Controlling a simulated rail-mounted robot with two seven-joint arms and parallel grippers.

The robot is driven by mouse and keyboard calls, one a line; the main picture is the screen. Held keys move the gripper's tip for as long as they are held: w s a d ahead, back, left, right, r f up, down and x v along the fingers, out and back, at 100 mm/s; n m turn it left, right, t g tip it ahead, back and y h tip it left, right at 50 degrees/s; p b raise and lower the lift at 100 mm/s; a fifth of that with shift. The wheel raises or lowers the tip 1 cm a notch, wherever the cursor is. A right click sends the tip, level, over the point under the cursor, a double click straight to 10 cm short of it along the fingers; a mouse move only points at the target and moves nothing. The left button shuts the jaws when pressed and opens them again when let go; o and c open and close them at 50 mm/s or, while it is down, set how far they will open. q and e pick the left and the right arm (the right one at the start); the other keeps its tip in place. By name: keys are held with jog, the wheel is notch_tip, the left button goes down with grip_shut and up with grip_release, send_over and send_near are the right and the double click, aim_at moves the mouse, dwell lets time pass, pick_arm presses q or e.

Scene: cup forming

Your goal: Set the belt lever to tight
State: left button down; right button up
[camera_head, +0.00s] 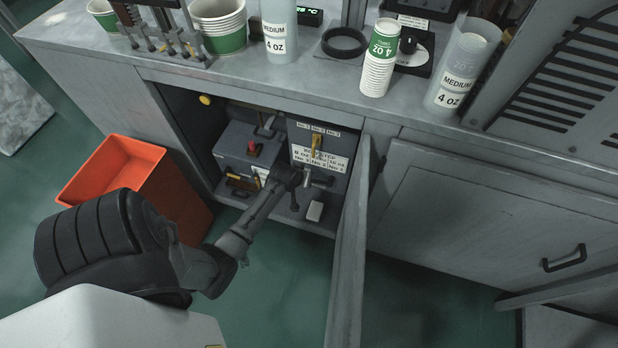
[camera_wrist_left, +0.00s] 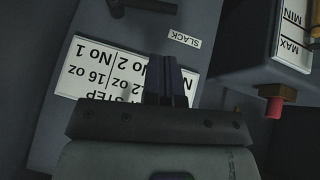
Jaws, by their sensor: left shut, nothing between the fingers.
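The open cabinet holds a grey belt unit with a white step plate (camera_head: 322,158), which also shows upside down in the wrist view (camera_wrist_left: 88,70). A SLACK label (camera_wrist_left: 184,40) is beside that plate. A dark bar-like handle (camera_wrist_left: 150,4), apparently the belt lever, is cut off by the top edge of the wrist view. No TIGHT label can be read. My left gripper (camera_head: 300,177) reaches in at the lower front of the unit. Its fingers (camera_wrist_left: 168,78) are shut and empty in front of the plate, apart from the handle in the wrist view. My right gripper is out of view.
A grey box with a red knob (camera_head: 254,147) stands left of the belt unit. A yellow lever (camera_head: 316,143) is above the plate. The open cabinet door (camera_head: 350,250) stands close on the right. An orange bin (camera_head: 150,180) is on the left; cups (camera_head: 378,65) stand on the counter.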

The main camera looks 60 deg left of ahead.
aim_at(318, 182)
pick_arm(q)
jog(key=b+x, duration=0.6)
jog(key=x, duration=0.3)
jog(key=shift+w+f, duration=0.15)
jog(key=shift+f, duration=0.15)
